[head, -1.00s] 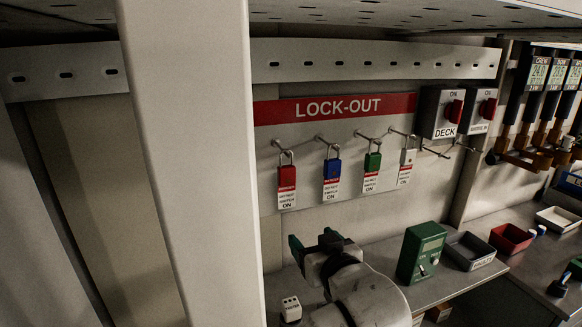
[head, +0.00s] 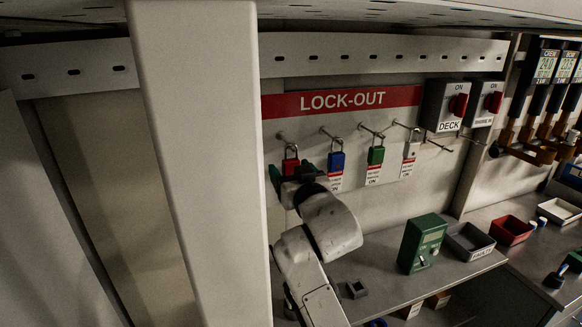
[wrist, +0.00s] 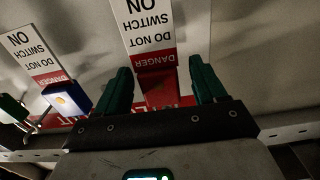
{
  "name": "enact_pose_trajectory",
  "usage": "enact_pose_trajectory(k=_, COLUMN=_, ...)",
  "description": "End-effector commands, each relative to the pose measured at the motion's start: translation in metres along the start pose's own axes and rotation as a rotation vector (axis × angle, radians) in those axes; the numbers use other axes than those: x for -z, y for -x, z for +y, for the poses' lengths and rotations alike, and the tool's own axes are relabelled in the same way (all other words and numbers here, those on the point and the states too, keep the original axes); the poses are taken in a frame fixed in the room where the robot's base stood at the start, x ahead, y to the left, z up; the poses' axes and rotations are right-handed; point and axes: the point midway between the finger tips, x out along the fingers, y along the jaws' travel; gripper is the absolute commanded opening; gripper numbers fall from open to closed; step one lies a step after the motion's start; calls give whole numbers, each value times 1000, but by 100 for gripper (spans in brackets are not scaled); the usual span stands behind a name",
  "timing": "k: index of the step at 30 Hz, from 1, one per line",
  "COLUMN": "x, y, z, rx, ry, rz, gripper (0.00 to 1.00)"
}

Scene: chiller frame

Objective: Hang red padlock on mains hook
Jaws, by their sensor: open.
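The red padlock (head: 290,167) hangs by its shackle on the leftmost peg of the lock-out board. Its white and red danger tag (wrist: 145,28) shows upside down in the wrist view; my gripper covers it in the head view. My gripper (wrist: 163,84) is open, with one green finger on each side of the padlock's red body (wrist: 158,90). I cannot tell whether either finger touches it. Bare hooks (head: 438,146) stick out below the two rotary switches. No label reading mains is legible.
A blue padlock (head: 336,161), a green padlock (head: 376,155) and a white padlock (head: 410,150) hang to the right. A wide pale post (head: 200,160) stands close on the left. A green box (head: 421,243) and trays stand on the shelf below.

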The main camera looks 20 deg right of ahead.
Motion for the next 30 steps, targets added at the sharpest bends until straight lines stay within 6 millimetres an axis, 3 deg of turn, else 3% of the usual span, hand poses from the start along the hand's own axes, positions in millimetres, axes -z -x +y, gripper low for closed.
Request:
enact_pose_trajectory(k=6, x=0, y=-22, z=0, rx=0, ry=1, rz=-1, gripper=70)
enact_pose_trajectory(k=15, x=0, y=-24, z=0, rx=0, ry=0, rz=0, gripper=69)
enact_pose_trajectory(k=30, x=0, y=-24, z=0, rx=0, ry=0, rz=0, gripper=21)
